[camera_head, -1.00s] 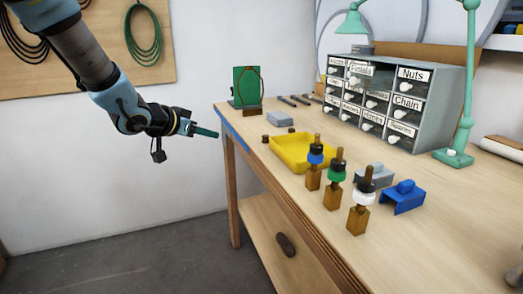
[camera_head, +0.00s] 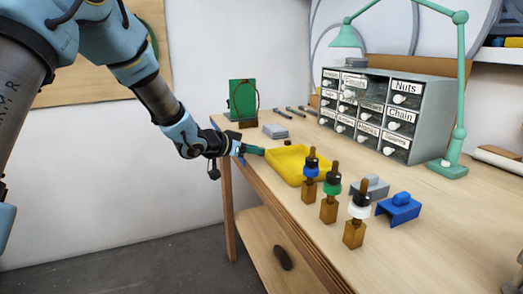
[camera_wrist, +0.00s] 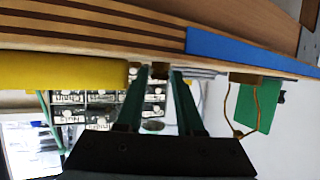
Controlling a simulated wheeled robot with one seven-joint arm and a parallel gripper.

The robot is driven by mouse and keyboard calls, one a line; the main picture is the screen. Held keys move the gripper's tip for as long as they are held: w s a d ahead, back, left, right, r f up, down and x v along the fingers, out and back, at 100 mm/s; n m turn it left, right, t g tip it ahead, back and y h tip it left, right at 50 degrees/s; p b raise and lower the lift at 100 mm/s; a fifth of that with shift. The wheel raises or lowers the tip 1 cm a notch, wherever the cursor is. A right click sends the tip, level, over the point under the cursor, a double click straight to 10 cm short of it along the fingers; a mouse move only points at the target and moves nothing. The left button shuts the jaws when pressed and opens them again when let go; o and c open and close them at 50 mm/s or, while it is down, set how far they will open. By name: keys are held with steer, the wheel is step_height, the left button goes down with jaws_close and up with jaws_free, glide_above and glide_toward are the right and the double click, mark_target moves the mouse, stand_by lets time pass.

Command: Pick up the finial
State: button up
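Small brown knob-like pieces lie near the table's left edge by the yellow tray. One small brown piece (camera_head: 260,142) shows just behind my gripper; I cannot tell for sure whether it is the finial. My gripper (camera_head: 258,151) reaches in level over the table's left edge, its green fingers beside the tray's left corner. In the wrist view, which is upside down, the two fingers of my gripper (camera_wrist: 159,72) stand apart with a gap between them. Small brown pieces show close to the fingertips there, partly hidden by them. Nothing is clearly held.
The yellow tray (camera_head: 298,176) is just right of my gripper. Three wooden posts with sockets stand in front of it. A grey block (camera_head: 275,131), a green board (camera_head: 241,98) and the drawer cabinet (camera_head: 425,95) are behind. A dark piece (camera_head: 283,258) lies on the lower shelf.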

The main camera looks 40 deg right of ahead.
steer(key=shift+d+f, duration=0.2)
steer(key=shift+d, duration=0.2)
jaws_close()
steer(key=shift+r, duration=0.1)
